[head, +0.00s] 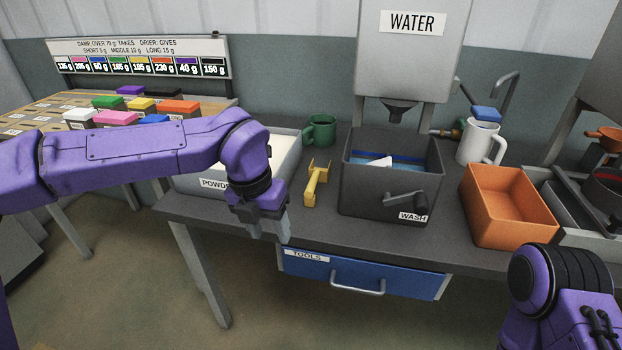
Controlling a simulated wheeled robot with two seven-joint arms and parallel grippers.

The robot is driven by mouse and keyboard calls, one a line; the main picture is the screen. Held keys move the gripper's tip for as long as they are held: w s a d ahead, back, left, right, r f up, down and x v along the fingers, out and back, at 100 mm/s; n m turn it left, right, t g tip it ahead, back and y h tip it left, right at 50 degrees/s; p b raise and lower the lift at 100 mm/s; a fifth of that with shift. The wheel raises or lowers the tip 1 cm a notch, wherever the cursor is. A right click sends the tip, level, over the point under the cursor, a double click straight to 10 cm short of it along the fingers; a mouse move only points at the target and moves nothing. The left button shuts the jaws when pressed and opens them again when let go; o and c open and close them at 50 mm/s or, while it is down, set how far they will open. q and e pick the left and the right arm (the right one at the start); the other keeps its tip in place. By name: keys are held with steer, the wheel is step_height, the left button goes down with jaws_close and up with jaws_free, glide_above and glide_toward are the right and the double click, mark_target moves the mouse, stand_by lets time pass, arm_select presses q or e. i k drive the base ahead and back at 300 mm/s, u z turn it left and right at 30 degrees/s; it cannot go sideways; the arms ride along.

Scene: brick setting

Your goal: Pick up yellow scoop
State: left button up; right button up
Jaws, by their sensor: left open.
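The yellow scoop (316,184) lies on the dark grey bench top, between the powder bin and the wash box. Its forked-looking end points to the back and its other end toward the front edge. My left gripper (268,232) is open and points down at the bench's front edge, to the left of and nearer than the scoop, apart from it. My right arm shows at the lower right; its gripper's fingers are not visible.
The powder bin (200,185) stands left, partly behind my left arm. A green mug (320,130) is behind the scoop. The wash box (360,200) with a crank stands right, then an orange bin (508,205) and a white mug (476,143). A blue tools drawer (310,268) is below.

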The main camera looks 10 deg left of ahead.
mark_target(316, 174)
steer(key=i, duration=0.85)
steer(key=z, duration=0.05)
